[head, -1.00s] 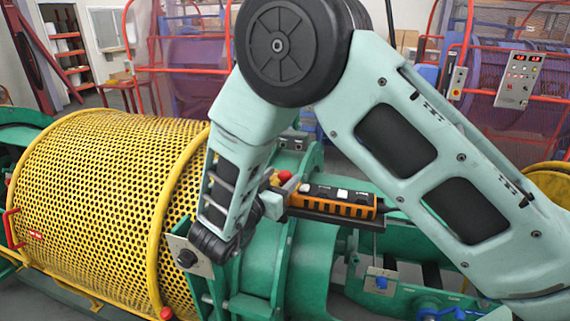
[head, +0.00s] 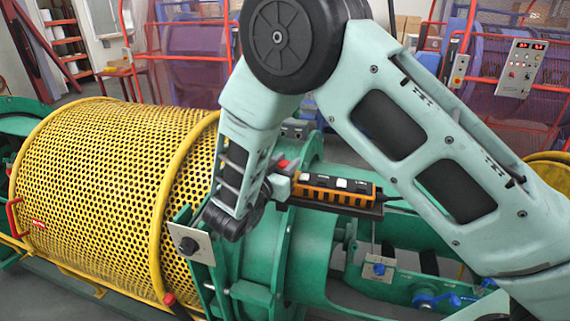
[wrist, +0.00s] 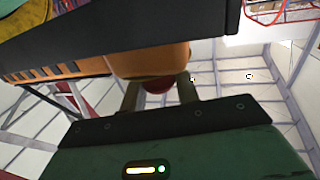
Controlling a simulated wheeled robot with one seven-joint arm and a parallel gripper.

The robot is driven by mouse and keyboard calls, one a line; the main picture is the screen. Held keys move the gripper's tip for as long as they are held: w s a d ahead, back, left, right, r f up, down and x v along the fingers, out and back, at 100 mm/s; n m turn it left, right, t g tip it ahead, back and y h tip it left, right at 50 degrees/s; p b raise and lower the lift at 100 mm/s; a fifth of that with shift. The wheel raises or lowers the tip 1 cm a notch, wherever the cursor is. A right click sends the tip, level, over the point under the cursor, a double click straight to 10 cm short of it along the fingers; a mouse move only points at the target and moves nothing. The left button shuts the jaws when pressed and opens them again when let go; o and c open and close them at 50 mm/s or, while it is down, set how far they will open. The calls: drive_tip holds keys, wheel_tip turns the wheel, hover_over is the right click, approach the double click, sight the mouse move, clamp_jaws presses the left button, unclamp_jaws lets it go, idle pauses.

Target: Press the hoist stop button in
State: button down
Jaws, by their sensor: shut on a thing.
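The hoist pendant (head: 335,188) is an orange and black box with white buttons. It lies on a dark shelf above the green machine. In the head view, my gripper (head: 279,187) is at the pendant's left end. How far the button is in cannot be told.
The yellow perforated guard (head: 110,190) stands to the left of my wrist. The dark shelf (head: 330,207) runs under the pendant. A grey control panel (head: 521,68) is at the far right.

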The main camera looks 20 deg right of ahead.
drive_tip(key=shift+f+b, duration=0.45)
drive_tip(key=shift+f, duration=0.1)
drive_tip(key=shift+r, duration=0.1)
drive_tip(key=c, duration=1)
unclamp_jaws()
drive_tip(key=shift+c, duration=0.2)
drive_tip(key=shift+s+a, duration=0.1)
drive_tip(key=shift+a, duration=0.05)
drive_tip(key=b+v, duration=0.7)
drive_tip(key=v, duration=1)
drive_tip(key=shift+s, duration=0.15)
